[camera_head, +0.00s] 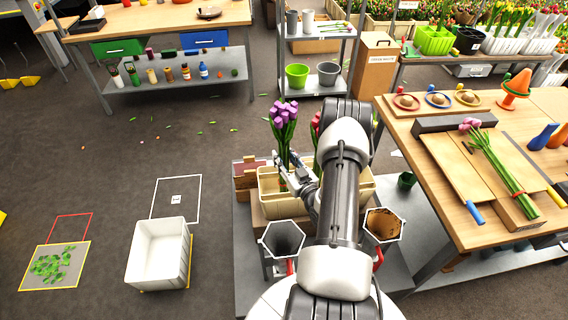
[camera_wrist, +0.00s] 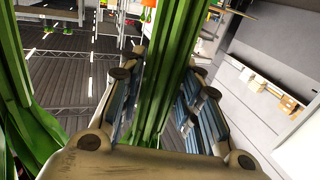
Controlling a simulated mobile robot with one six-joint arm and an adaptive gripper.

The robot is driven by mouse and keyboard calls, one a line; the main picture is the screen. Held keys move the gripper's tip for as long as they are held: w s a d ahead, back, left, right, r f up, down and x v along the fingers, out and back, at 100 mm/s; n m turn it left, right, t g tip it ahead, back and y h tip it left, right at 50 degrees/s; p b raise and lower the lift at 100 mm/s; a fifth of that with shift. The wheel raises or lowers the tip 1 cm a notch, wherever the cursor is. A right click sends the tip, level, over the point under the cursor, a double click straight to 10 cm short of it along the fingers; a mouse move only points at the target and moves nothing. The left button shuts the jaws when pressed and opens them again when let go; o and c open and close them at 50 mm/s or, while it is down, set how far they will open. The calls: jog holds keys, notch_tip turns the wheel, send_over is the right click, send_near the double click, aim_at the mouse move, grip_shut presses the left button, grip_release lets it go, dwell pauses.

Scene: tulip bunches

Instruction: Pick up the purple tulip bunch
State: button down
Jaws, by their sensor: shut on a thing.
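The purple tulip bunch (camera_head: 284,115) stands nearly upright at the cream crate (camera_head: 268,205), its purple heads above and its green stems below. My gripper (camera_head: 287,176) is at the stems from the right, above the crate. In the wrist view the green stems (camera_wrist: 165,75) run between the two blue-padded fingers of my gripper (camera_wrist: 160,100), which are shut on them. The stem bottoms are hidden by the crate wall, so I cannot tell whether they touch its floor.
A red bunch (camera_head: 316,124) is partly hidden behind my arm. Other stems (camera_wrist: 22,100) are close at the left in the wrist view. Grey and brown-filled pots (camera_head: 283,240) (camera_head: 384,224) flank my arm. A white bin (camera_head: 160,254) stands on the floor at left. A work table (camera_head: 440,215) is at right.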

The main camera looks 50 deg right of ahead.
notch_tip(320, 180, up, 15)
jog(key=p, duration=0.3)
jog(key=shift+p, duration=0.35)
jog(key=shift+f, duration=0.1)
